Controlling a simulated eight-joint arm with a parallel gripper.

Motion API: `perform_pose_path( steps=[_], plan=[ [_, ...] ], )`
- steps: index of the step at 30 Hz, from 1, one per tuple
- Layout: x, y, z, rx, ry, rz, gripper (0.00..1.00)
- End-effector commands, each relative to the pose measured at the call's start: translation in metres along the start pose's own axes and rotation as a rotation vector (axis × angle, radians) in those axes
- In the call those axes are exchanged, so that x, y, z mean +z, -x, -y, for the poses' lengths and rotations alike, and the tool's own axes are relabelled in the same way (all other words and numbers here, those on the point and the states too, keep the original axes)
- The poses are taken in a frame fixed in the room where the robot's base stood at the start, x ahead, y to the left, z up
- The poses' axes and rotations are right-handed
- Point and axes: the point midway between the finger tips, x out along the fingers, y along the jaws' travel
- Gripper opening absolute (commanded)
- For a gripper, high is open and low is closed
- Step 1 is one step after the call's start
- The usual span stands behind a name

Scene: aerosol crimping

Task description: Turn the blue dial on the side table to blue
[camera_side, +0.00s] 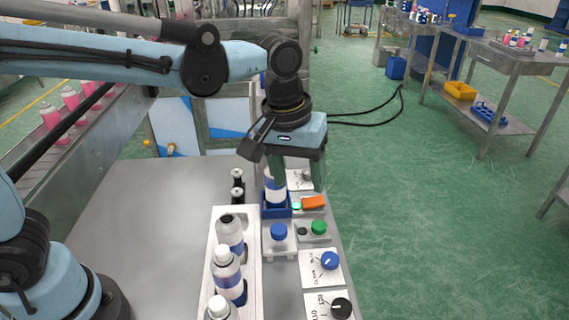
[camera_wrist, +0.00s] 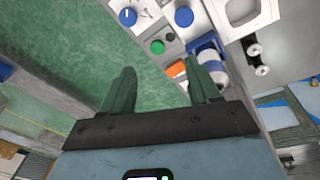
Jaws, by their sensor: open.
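The blue dial (camera_side: 329,260) sits on a white plate with printed labels near the right edge of the side table (camera_side: 150,220). Its label text is too small to read surely. It also shows at the top of the wrist view (camera_wrist: 128,17), with a white pointer mark. My gripper (camera_side: 297,180) points down, open, over the farther part of the table's right edge. In the wrist view its two dark green fingers (camera_wrist: 160,85) are apart with nothing held between them. The dial is clear of the fingers, nearer the side camera.
A black dial (camera_side: 341,306) lies nearer the camera. A blue button (camera_side: 279,231), a green button (camera_side: 319,227) and an orange switch (camera_side: 313,202) sit nearby. A can in a blue holder (camera_side: 277,211) stands close to one finger. A white tray (camera_side: 252,276) holds several bottles.

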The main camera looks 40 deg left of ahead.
Motion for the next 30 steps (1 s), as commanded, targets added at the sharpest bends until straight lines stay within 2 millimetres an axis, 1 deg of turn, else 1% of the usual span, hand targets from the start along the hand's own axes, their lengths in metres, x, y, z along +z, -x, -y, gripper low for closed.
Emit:
perform_pose_path(
  steps=[1,3,6,10,12,16,19,30],
  plan=[
    [0.002,-0.005,-0.017,-0.018,0.016,0.027,0.61],
    [0.007,-0.012,-0.034,-0.045,0.045,0.057,0.61],
    [0.014,-0.021,-0.053,-0.080,0.082,0.089,0.61],
    [0.020,-0.028,-0.067,-0.111,0.113,0.112,0.61],
    [0.022,-0.031,-0.071,-0.119,0.121,0.116,0.61],
    [0.023,-0.037,-0.072,-0.123,0.126,0.119,0.61],
    [0.025,-0.048,-0.070,-0.123,0.126,0.119,0.61],
    [0.032,-0.110,-0.063,-0.121,0.125,0.118,0.61]
  ],
)
